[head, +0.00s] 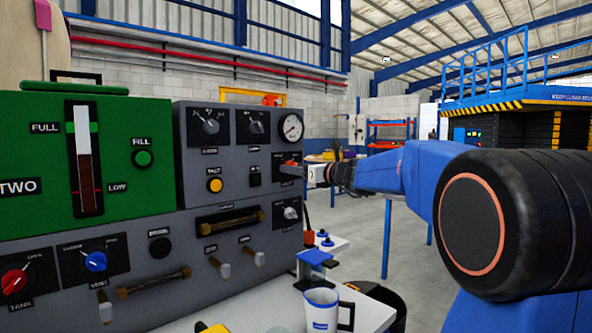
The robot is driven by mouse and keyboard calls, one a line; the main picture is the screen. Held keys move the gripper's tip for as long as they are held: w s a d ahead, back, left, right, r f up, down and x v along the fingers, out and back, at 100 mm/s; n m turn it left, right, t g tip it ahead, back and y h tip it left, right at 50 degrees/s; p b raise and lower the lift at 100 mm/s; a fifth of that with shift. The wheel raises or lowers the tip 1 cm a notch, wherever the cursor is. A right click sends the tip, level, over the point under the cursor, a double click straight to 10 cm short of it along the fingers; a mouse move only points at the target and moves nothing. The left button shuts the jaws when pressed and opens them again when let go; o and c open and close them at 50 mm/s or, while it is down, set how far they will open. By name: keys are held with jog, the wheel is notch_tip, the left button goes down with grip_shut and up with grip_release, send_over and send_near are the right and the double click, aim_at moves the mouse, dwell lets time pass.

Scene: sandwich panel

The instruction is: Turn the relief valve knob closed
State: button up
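The grey control panel (190,255) fills the left side of the head view. A small black plate (279,158) with a red-orange part (291,162) sits on it below the round gauge. My gripper (288,169) reaches in from the right, with its tip at this plate, just below the red-orange part. I cannot tell whether it touches or grips a knob there. The finger gap is too small to see. The plate's label is unreadable, so I cannot confirm that it is the relief valve.
Black knobs (211,127) sit above left and another knob (290,212) below. Open floor lies to the right.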

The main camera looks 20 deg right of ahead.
jog(key=c, duration=1.1)
jog(key=shift+o, duration=0.2)
jog(key=shift+w+r+n, duration=0.1)
jog(key=shift+n, duration=8.8)
